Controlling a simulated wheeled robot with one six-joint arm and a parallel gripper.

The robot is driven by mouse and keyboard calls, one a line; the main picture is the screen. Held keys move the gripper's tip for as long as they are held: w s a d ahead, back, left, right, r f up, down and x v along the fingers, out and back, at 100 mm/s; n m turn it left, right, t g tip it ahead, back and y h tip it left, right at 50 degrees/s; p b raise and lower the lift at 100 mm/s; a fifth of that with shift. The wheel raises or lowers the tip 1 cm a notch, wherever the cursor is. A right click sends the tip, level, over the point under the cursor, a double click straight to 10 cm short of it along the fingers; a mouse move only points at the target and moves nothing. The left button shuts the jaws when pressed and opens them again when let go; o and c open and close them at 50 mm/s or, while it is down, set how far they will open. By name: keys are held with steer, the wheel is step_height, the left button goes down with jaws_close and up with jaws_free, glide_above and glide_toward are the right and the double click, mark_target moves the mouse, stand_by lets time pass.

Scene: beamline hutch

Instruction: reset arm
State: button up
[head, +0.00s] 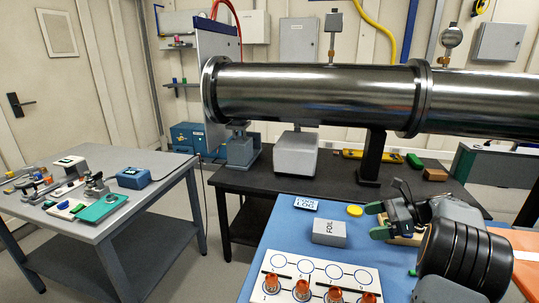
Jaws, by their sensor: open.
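My gripper (377,220) is at the right of the head view, above the right part of the blue-topped table (266,243). Its two green-tipped fingers point left and stand apart, with nothing seen between them. My arm reaches in from the lower right and hides part of the table. A tan block lies partly hidden just below and behind the gripper.
A grey FOIL box (330,232), a LOG box (305,204), a yellow disc (355,211) and a white board (316,272) with several orange-topped pieces are on the blue table. A large steel pipe (310,95) spans behind. A grey bench (104,212) stands left.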

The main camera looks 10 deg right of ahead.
steer(key=s+a+r+n+g+h+p, duration=0.2)
steer(key=s+a+r+n+h, duration=0.15)
steer(key=a, duration=0.35)
steer(key=s+a+r+n+g+h+p, duration=0.2)
steer(key=a+n+p, duration=0.15)
steer(key=a, duration=0.45)
steer(key=s+a+r+n+t+h+p, duration=0.1)
steer(key=s+a+n+h+p, duration=0.3)
steer(key=s+n, duration=0.7)
steer(key=a+n+t+h, duration=0.1)
steer(key=a+n+h, duration=0.1)
steer(key=a, duration=0.1)
steer(key=shift+s+r+n, duration=0.15)
steer(key=shift+r+n, duration=0.15)
steer(key=shift+n, duration=0.1)
steer(key=shift+s+a+f+n+t+h+p, duration=0.15)
steer(key=shift+s+n+t+h+p, duration=0.25)
steer(key=shift+n, duration=0.4)
